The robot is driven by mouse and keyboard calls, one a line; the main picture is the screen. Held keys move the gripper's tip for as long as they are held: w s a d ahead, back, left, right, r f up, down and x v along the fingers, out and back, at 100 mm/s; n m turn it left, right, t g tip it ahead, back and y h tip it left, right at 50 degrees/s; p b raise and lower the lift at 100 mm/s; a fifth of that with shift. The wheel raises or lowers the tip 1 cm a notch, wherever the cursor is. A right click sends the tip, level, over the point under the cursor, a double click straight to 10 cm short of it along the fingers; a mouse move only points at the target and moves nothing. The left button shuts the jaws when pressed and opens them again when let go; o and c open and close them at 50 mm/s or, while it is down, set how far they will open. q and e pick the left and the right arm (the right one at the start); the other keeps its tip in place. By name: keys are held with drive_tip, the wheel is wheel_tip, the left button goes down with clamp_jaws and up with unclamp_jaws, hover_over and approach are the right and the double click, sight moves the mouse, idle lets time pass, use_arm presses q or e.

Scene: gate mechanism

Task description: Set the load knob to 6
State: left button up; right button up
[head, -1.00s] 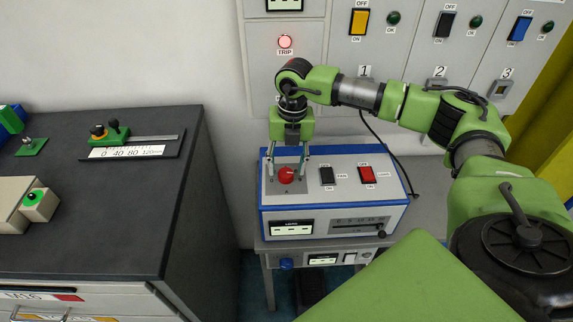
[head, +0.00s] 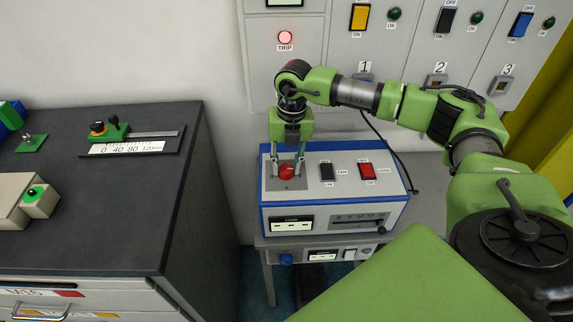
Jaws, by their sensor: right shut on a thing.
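A red round knob (head: 287,172) sits on a grey plate at the left of the top face of a blue and white instrument box (head: 340,180). I take it to be the load knob; its scale marks are too small to read. My right gripper (head: 286,170) points down over it, with its fingers shut on the knob's sides. The display (head: 291,225) on the box's front is lit, but its digits cannot be read. My left gripper is not in view.
Beside the knob are a black switch (head: 326,173) and a red switch (head: 367,171). A slider scale (head: 357,221) is on the box's front. A cable runs behind the box. A dark bench (head: 120,190) stands at left. A switch panel (head: 400,60) with a lit trip lamp (head: 285,37) is behind.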

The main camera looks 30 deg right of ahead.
sight(288, 166)
drive_tip(key=n+b, duration=0.3)
drive_tip(key=n, duration=0.1)
drive_tip(key=shift+w+f, duration=0.1)
drive_tip(key=shift+f, duration=0.1)
drive_tip(key=n+b, duration=0.2)
drive_tip(key=n, duration=0.3)
drive_tip(key=shift+r+g, duration=0.1)
drive_tip(key=shift+g, duration=0.2)
drive_tip(key=shift+n, duration=0.3)
drive_tip(key=o, duration=1.1)
drive_tip(key=shift+r, duration=0.1)
drive_tip(key=r, duration=1.2)
drive_tip(key=shift+w+d, duration=0.15)
drive_tip(key=shift+d, duration=0.2)
